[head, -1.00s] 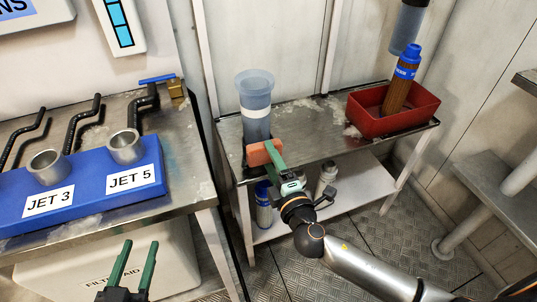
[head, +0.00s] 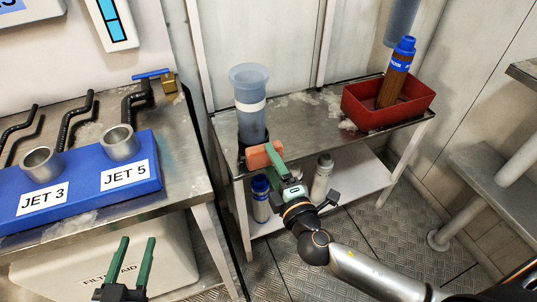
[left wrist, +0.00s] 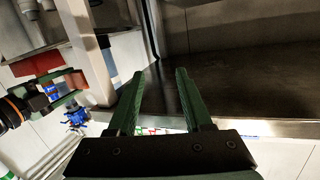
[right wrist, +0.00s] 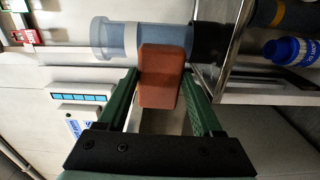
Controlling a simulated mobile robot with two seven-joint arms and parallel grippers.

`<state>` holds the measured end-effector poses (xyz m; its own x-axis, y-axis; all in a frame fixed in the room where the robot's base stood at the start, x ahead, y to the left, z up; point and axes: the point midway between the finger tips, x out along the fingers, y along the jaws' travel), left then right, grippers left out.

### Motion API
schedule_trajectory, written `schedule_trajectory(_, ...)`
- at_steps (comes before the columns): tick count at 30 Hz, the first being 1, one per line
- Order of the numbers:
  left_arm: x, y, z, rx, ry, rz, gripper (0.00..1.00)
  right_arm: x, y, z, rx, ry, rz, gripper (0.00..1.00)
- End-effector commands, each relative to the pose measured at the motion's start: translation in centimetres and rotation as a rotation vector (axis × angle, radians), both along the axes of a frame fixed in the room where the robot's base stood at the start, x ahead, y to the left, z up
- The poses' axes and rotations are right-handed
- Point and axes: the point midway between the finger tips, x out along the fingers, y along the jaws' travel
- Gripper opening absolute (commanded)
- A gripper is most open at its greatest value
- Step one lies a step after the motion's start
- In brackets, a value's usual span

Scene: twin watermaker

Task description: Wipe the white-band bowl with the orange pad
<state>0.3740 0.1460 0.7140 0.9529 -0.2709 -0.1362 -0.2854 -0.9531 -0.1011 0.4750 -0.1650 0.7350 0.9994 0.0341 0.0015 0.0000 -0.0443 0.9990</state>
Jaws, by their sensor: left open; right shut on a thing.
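The white-band bowl (head: 250,92) is a tall translucent blue vessel with a white band, upright in a dark holder at the front left of the metal shelf. My right gripper (head: 277,160) is shut on the orange pad (head: 259,156) in front of the bowl's lower part. In the right wrist view the orange pad (right wrist: 161,76) sits between the fingers and overlaps the bowl (right wrist: 115,40); I cannot tell whether they touch. My left gripper (head: 138,248) is open and empty at the lower left, below the bench edge.
A red tray (head: 420,104) holds a brown, blue-capped cartridge (head: 396,72) at the shelf's right. Bottles stand on the lower shelf (head: 358,182). A blue block (head: 85,182) with metal cups lies on the left bench. The shelf's middle is mostly clear.

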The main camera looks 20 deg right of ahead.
Motion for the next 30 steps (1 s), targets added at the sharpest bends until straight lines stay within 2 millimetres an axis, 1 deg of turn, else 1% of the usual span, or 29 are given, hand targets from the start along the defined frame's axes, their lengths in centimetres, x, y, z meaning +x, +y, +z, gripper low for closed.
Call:
schedule_trajectory(7, 0.0, 0.0, 0.1, 0.001, 0.002, 0.000, 0.50, 0.1, 0.1, 0.1, 0.003, -0.004, -0.002, 0.23)
schedule_trajectory(12, -0.1, 0.0, 0.3, 0.000, 0.011, 0.002, 0.50, 0.6, 0.4, 0.2, 0.016, -0.015, -0.022, 0.23)
schedule_trajectory(23, -0.2, 0.0, 0.3, 0.001, 0.030, 0.003, 0.50, 1.0, 0.4, -1.3, 0.002, 0.000, -0.056, 0.23)
schedule_trajectory(26, -0.2, 0.0, 0.1, 0.000, 0.043, 0.004, 0.50, 1.3, 0.3, -1.3, 0.000, 0.000, -0.056, 0.23)
schedule_trajectory(30, -0.5, 0.0, -0.9, 0.000, 0.084, 0.008, 0.50, 2.5, 0.3, -1.3, -0.001, -0.001, -0.056, 0.23)
